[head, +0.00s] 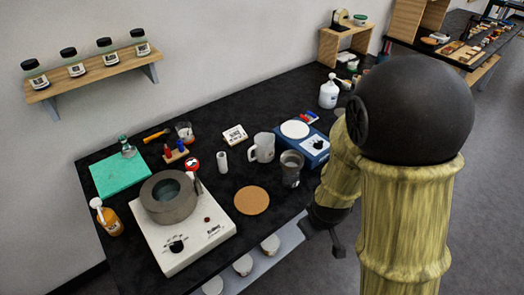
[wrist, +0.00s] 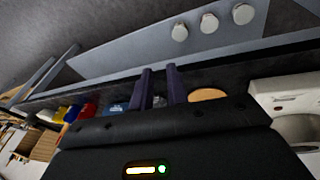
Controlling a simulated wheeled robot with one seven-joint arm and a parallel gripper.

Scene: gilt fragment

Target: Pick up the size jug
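A pale, translucent jug (head: 263,148) with a handle on its left stands upright on the black bench, left of the blue scale. A dark grey vessel (head: 291,168) stands just in front of it; no label tells me which is the size jug. My gripper (head: 335,243) is off the bench's front edge, right of and nearer than both. In the wrist view its two dark fingers (wrist: 160,84) are apart with nothing held. A small grey shape shows between and behind the fingers, too hidden to name.
A blue scale (head: 315,149) stands right of the jug. A cork mat (head: 252,201) lies in front, and a white hotplate (head: 210,228) with a grey pot (head: 157,208) is left. A small white cylinder (head: 223,161) stands left of the jug.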

